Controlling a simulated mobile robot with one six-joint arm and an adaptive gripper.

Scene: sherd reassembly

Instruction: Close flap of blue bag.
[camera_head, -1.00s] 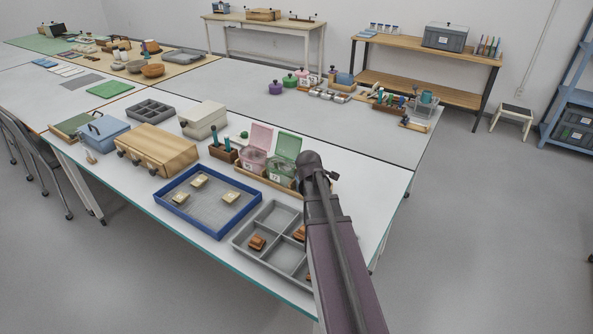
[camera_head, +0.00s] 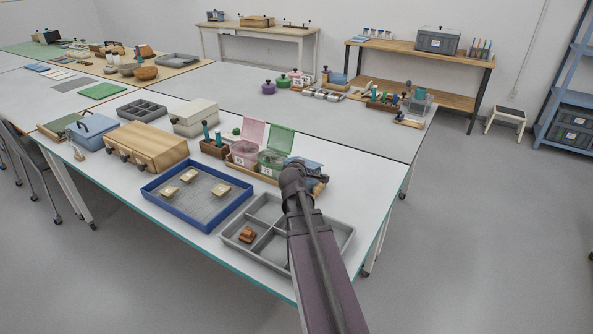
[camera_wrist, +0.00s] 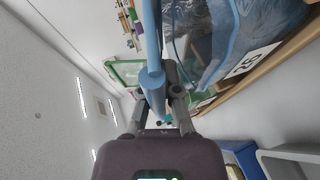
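The blue bag (camera_head: 310,168) stands at the right end of a wooden tray and is partly hidden by my arm in the head view. In the wrist view the blue bag (camera_wrist: 225,40) is large at the upper right, clear-sided with a blue rim and a number label. A blue flap (camera_wrist: 152,45) stands up from it, seen nearly edge-on. My gripper (camera_wrist: 162,98) is at the flap's near end, its fingers apart; touching or not cannot be told. In the head view my gripper is hidden behind my arm.
A pink-flapped bag (camera_head: 245,150) and a green-flapped bag (camera_head: 275,150) stand open in the same wooden tray (camera_head: 258,178). A grey divided tray (camera_head: 240,222) lies in front, under my arm. A blue-rimmed tray (camera_head: 205,228) and a wooden case (camera_head: 150,145) are to the left.

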